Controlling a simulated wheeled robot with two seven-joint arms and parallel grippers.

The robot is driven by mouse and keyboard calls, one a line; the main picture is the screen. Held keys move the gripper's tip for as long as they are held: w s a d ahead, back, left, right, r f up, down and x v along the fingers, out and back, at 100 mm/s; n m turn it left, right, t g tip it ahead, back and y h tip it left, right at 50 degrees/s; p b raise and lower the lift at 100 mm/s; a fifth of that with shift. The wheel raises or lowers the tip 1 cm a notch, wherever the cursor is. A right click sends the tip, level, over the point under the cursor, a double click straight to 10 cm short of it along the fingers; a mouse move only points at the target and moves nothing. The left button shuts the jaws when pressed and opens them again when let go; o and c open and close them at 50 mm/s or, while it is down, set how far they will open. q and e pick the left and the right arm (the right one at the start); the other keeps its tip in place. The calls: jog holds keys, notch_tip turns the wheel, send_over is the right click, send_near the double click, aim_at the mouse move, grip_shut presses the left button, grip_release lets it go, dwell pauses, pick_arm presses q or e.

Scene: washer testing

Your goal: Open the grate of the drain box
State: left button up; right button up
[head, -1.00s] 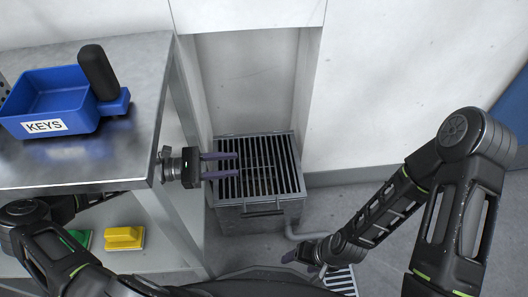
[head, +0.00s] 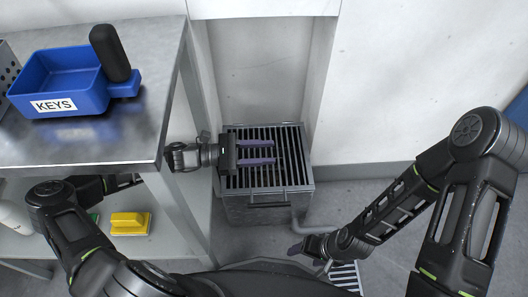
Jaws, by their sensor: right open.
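The drain box (head: 245,212) is a grey metal box on the floor in the recess below the wall. Its dark slatted grate (head: 293,172) lies flat and closed across the top. A small bar handle (head: 268,205) shows at the front edge. My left gripper (head: 273,152) reaches in from the left over the grate, its two purple fingers apart with nothing seen between them. I cannot tell whether the fingers touch the slats. My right gripper (head: 298,248) is low, in front of the box near the floor, open, with its fingers partly hidden.
A metal table (head: 130,150) stands at left with a blue KEYS bin (head: 60,85) and a black-handled object (head: 110,55). A yellow block (head: 130,223) sits on the lower shelf. A pipe (head: 297,228) leaves the box near a floor drain (head: 345,277). Floor to the right is clear.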

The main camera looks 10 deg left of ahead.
pick_arm(q)
grip_shut()
dwell(0.3)
dwell(0.9)
jog(key=c, duration=0.8)
grip_release()
jog(key=o, duration=0.8)
jog(key=s+a+p, duration=0.1)
jog(key=a, duration=0.6)
jog(key=shift+s+a, duration=0.25)
jog(key=shift+a, duration=0.1)
